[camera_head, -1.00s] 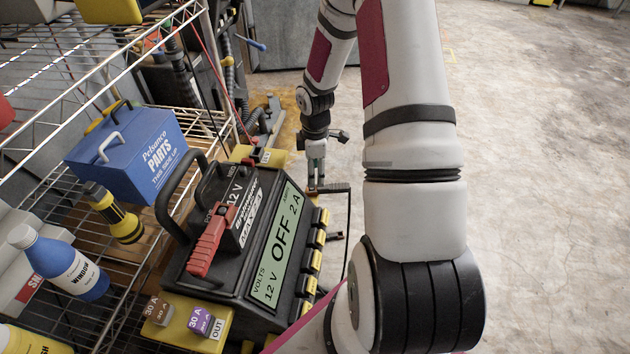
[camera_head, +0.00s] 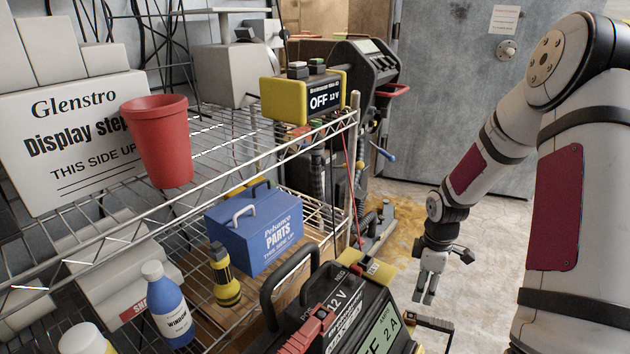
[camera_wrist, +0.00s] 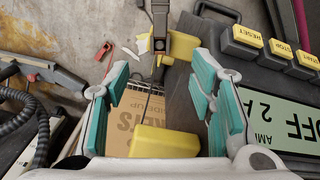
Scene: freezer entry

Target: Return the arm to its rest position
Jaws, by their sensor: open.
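My gripper (camera_head: 426,296) hangs fingers down, open and empty, beside the far right corner of a black 12 V charger (camera_head: 340,310) with a handle and a display. The arm reaches in from the right in the head view, bent at the elbow. In the wrist view the two teal-padded fingers of my gripper (camera_wrist: 160,85) stand apart with nothing held between them. The charger's display (camera_wrist: 275,115) and its yellow START and STOP buttons lie to the right there. A yellow block (camera_wrist: 164,142) shows below and between the fingers.
A wire shelf (camera_head: 230,150) holds a red cup (camera_head: 160,140), a yellow power unit (camera_head: 300,95) and a white box. Below are a blue parts box (camera_head: 255,230), a flashlight (camera_head: 225,280) and a blue bottle (camera_head: 168,305).

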